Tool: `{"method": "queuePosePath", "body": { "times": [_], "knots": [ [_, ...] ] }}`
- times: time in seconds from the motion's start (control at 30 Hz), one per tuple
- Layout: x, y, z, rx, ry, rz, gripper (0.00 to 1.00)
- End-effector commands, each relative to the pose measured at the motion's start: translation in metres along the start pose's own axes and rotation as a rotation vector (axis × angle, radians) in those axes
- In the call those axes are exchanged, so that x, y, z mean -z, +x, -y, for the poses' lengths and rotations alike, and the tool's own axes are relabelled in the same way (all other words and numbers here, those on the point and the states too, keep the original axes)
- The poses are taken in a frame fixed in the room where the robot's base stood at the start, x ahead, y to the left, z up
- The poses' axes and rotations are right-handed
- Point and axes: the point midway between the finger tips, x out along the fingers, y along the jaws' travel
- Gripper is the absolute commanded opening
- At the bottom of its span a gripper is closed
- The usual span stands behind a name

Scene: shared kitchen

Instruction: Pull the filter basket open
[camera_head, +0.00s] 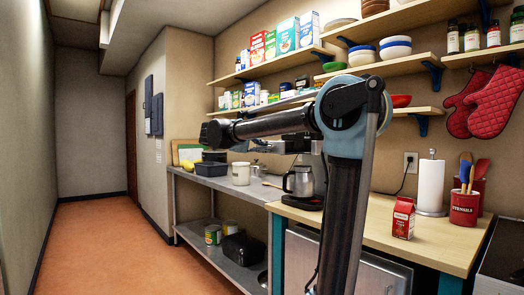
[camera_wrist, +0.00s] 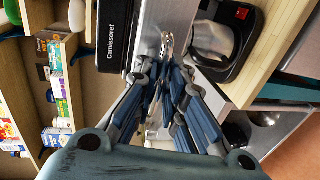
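The coffee maker (camera_wrist: 112,40) is a dark and silver machine with a label that seems to read "Camissoret". In the wrist view it fills the top middle. A small shiny metal handle (camera_wrist: 167,45) projects from it, in line with my gripper (camera_wrist: 166,72). The fingertips are close around the handle's end, one on each side; I cannot tell if they touch it. The filter basket behind the handle is mostly hidden. The steel carafe (camera_wrist: 213,38) sits on the base beside it.
A red carton (camera_head: 403,218), a paper towel roll (camera_head: 430,187) and a red utensil crock (camera_head: 464,207) stand on the wooden counter (camera_head: 350,222). Shelves with boxes and bowls (camera_head: 395,47) hang above. A steel table with a dark tub (camera_head: 211,168) stands left. The corridor floor is clear.

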Motion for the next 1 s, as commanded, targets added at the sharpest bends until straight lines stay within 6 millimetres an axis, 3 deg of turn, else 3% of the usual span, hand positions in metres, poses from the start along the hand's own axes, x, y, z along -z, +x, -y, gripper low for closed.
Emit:
{"method": "queuePosePath", "body": {
  "times": [0.47,1.0],
  "knots": [
    [0.001,-0.008,-0.001,-0.003,0.0,-0.003,0.16],
    [0.001,-0.092,0.0,-0.002,-0.001,-0.004,0.16]
  ]
}}
